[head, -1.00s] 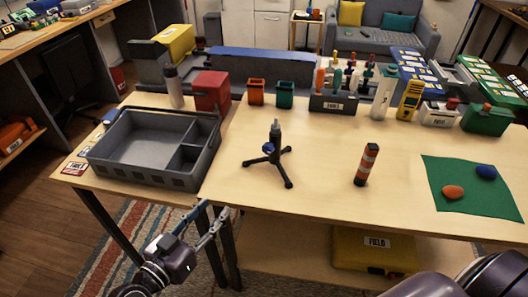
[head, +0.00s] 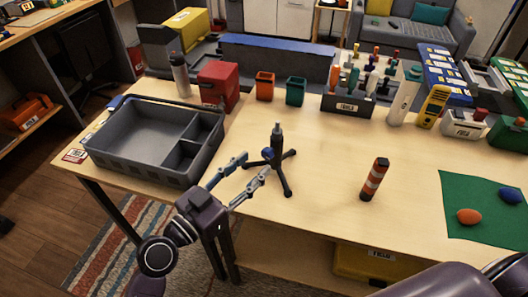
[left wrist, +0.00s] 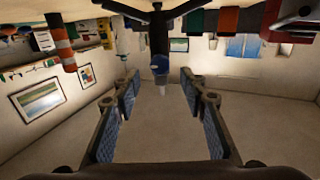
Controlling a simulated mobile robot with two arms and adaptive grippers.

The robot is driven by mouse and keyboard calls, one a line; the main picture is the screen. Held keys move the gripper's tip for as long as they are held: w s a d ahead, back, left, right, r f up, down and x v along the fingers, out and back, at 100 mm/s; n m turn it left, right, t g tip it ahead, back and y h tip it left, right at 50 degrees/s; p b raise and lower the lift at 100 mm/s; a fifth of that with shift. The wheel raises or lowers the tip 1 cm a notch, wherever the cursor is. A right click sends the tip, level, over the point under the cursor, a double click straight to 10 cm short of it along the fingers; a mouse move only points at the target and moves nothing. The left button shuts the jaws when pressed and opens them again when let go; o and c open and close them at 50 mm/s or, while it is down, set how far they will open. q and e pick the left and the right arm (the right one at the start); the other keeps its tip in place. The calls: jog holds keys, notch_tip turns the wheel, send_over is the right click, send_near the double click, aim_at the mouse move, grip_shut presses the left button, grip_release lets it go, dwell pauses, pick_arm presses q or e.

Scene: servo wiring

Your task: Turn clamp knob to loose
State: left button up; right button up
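A small black stand (head: 277,165) with three spread legs and an upright post stands on the wooden table. A blue clamp knob (head: 267,153) sits on the left side of its post. In the left wrist view, which looks upside down, the blue knob (left wrist: 160,64) shows ahead, between the fingers. My left gripper (head: 255,165) is open, its fingertips just short of the knob and close to the stand's legs. Nothing is between its fingers (left wrist: 162,86). Which way the knob is turned cannot be told. My right gripper is out of view.
A grey divided tray (head: 150,172) stands to the left, near my left gripper. An orange-and-black striped cylinder (head: 374,180) stands to the right of the stand. A green mat (head: 470,195) with two coloured lumps lies farther right. The table between stand and cylinder is clear.

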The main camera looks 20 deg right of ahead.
aim_at(265, 155)
pick_arm(q)
jog(key=shift+p+x, duration=0.4)
jog(key=shift+x, duration=1.95)
grip_shut()
